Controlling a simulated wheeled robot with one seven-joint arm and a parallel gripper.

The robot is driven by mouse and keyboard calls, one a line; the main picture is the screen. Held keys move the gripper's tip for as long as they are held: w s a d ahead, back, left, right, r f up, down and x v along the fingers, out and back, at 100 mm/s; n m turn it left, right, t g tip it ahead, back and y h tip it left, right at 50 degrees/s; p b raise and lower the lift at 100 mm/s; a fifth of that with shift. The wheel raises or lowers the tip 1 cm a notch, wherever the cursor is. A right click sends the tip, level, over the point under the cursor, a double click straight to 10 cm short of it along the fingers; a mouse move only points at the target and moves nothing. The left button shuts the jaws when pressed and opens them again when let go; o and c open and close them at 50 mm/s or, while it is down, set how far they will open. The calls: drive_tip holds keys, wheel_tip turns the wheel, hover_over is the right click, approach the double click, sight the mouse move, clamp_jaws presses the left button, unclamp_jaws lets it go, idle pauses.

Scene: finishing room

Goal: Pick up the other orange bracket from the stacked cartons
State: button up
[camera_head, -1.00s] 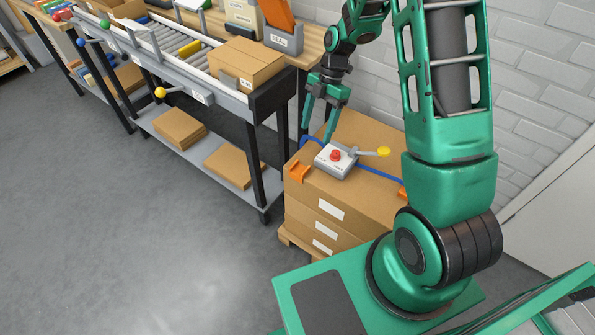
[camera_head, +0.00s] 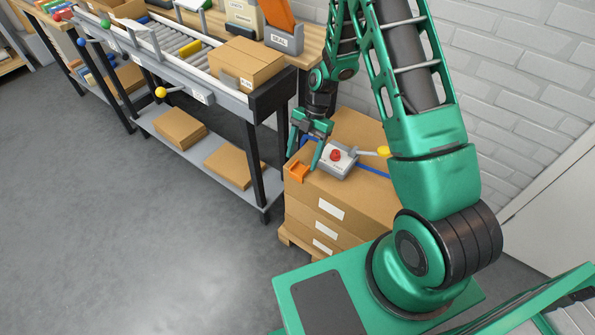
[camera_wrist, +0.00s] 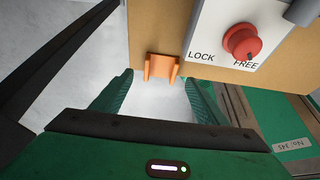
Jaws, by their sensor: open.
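A small orange bracket (camera_head: 296,172) sits at the near left edge of the top carton (camera_head: 330,185). It also shows in the wrist view (camera_wrist: 161,68), at the carton's edge, just beyond my fingertips. My gripper (camera_head: 304,162) is open and points down over that corner, with its fingers around or just above the bracket; I cannot tell the exact height. In the wrist view my open fingers (camera_wrist: 159,80) stand left and right of the bracket, with nothing held between them. The carton's right edge, where a second orange piece showed earlier, is hidden behind my arm.
A grey box with a red knob (camera_head: 336,156), marked LOCK and FREE, sits on the carton close right of my gripper. A yellow-ended lever (camera_head: 383,152) and a blue strap (camera_head: 374,171) are beside it. The conveyor bench (camera_head: 275,95) stands at the left; a brick wall is behind.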

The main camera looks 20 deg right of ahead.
sight(298, 171)
drive_tip(key=x, duration=0.3)
drive_tip(key=shift+f, duration=0.1)
drive_tip(key=c, duration=1.1)
drive_tip(key=shift+c, duration=0.2)
